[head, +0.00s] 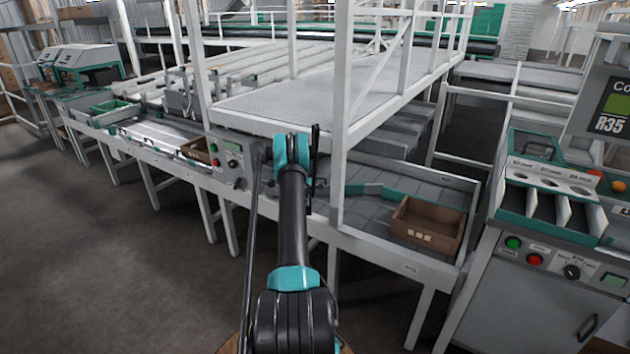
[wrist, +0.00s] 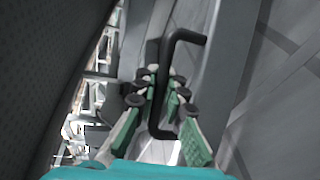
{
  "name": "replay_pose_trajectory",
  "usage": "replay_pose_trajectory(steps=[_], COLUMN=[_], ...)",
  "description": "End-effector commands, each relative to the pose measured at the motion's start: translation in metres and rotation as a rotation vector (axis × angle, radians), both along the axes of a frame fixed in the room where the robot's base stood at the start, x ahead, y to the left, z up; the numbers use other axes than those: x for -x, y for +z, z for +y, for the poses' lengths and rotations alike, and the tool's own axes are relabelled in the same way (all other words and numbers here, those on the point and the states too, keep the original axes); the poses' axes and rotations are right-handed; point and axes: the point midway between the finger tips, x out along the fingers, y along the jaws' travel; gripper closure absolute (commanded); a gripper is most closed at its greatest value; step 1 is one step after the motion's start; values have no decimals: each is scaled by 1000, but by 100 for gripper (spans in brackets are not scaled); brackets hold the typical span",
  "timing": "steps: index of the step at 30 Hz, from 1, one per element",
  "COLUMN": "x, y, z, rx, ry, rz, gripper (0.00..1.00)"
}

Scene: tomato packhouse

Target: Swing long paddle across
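A long teal paddle (head: 370,189) lies over the grey conveyor bed in the head view, right of a white upright post. Its left part is hidden behind the post. In the wrist view a black bent handle (wrist: 186,36) runs down between the fingers of my gripper (wrist: 165,80). The green-padded fingers close in on both sides of its bar and look shut on it. How the handle joins the paddle is not clear. In the head view my arm hides most of the gripper, near the white frame, left of the post.
A brown box (head: 428,224) sits at the bed's right end. White posts and an overhead platform (head: 300,98) stand close around my arm. A control box (head: 232,163) with buttons is to the left. A grading console (head: 545,190) stands at right. The floor at left is clear.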

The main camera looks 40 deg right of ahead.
Motion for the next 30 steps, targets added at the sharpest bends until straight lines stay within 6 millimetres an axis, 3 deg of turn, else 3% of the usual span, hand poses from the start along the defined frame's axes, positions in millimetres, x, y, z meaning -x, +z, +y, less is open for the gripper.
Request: replay_pose_trajectory(steps=[14, 30], x=[5, 58], y=[1, 19], z=[7, 85], rx=[0, 0], ry=[-1, 0], rz=[0, 0], gripper=[81, 81])
